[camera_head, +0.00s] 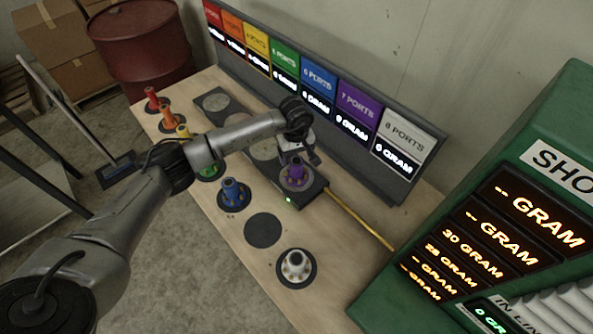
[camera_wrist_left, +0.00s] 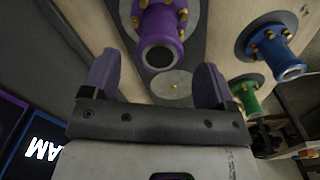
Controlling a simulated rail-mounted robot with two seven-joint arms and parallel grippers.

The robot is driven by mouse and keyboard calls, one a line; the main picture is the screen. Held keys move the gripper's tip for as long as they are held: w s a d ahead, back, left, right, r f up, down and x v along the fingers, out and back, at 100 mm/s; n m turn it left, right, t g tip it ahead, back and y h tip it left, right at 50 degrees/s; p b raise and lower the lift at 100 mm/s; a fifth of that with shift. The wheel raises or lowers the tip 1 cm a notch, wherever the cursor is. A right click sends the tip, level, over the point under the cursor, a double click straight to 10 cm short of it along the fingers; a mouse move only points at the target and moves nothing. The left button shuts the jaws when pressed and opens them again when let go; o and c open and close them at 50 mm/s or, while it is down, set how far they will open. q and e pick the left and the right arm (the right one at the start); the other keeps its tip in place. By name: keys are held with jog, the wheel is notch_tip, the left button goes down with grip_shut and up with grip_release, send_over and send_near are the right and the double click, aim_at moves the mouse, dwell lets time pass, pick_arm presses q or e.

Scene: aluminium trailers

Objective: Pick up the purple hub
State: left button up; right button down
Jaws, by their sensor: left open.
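The purple hub (camera_head: 295,174) stands upright on the near end of a dark scale (camera_head: 313,192) with a small green light. My left gripper (camera_head: 299,154) is just above and behind it, pointing down at the hub. In the left wrist view the purple hub (camera_wrist_left: 161,28) shows ahead of the jaws, its round open end towards the camera. The two purple-grey fingers of the left gripper (camera_wrist_left: 157,65) are spread apart, with nothing between them that I can see gripped. My right gripper is in neither view.
A blue hub (camera_head: 232,194), a white hub (camera_head: 296,266) and other coloured hubs stand in a row on the wooden table. An empty black disc (camera_head: 263,230) lies between blue and white. A sign panel (camera_head: 318,95) runs behind; a green display cabinet (camera_head: 500,200) stands right.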

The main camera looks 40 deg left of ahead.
aim_at(297, 160)
pick_arm(q)
jog(key=shift+d+f, duration=0.2)
jog(key=shift+f, duration=2.35)
jog(key=shift+c, duration=0.4)
jog(key=c, duration=1.3)
jog(key=shift+r, duration=0.1)
grip_shut()
